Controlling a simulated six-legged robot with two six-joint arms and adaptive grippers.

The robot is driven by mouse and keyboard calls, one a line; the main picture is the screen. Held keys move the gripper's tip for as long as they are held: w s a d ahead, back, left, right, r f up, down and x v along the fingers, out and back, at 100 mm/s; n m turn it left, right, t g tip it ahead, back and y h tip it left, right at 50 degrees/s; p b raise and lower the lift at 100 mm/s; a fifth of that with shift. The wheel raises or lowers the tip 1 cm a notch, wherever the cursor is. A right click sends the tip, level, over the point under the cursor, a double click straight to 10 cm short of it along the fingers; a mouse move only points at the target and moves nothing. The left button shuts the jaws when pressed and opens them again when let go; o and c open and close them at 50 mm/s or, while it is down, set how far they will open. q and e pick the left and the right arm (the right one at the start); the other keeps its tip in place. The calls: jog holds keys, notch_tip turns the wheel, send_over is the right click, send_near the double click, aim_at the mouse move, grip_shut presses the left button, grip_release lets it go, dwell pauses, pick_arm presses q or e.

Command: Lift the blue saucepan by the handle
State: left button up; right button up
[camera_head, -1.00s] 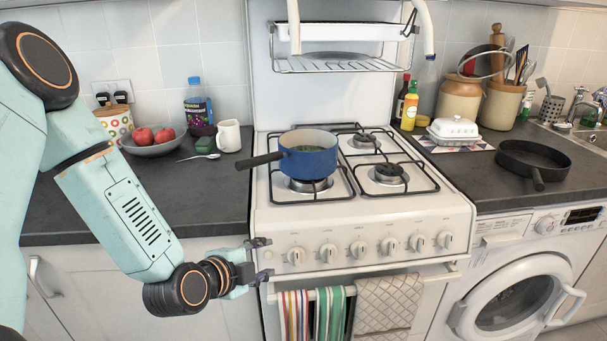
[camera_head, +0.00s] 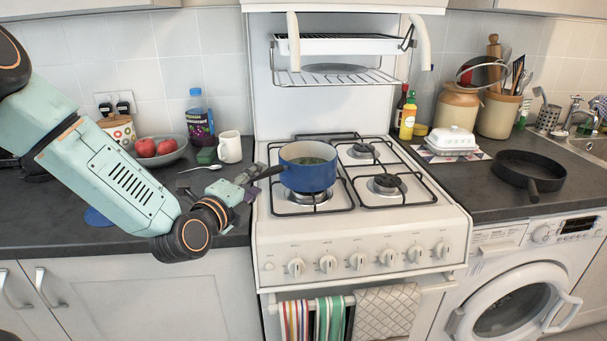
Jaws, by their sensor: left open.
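The blue saucepan (camera_head: 309,176) stands upright on the front left burner of the white stove (camera_head: 350,228). Its dark handle (camera_head: 268,173) points left toward the counter. My left gripper (camera_head: 252,184) is open at the handle's outer end, with its fingers close around that end. The fingers hide part of the handle, and I cannot tell whether they touch it. My right gripper is not in view.
A spoon (camera_head: 200,168), a white mug (camera_head: 230,147) and a fruit bowl (camera_head: 158,154) sit behind my left gripper. A black frying pan (camera_head: 530,172) lies on the right counter. A rack (camera_head: 335,76) hangs above the stove.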

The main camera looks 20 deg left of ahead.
pick_arm(q)
jog(key=w, duration=0.1)
jog(key=w+a, duration=0.1)
jog(key=w+b, duration=0.1)
jog(key=shift+w+a+f, duration=0.2)
jog(key=shift+f, duration=0.15)
jog(key=shift+w, duration=0.45)
jog(key=shift+d+r, duration=0.1)
jog(key=shift+d, duration=0.1)
jog(key=shift+s+a, duration=0.1)
jog(key=shift+a, duration=0.1)
jog(key=c, duration=0.4)
jog(key=shift+d, duration=0.1)
grip_shut()
jog(key=shift+r, duration=0.2)
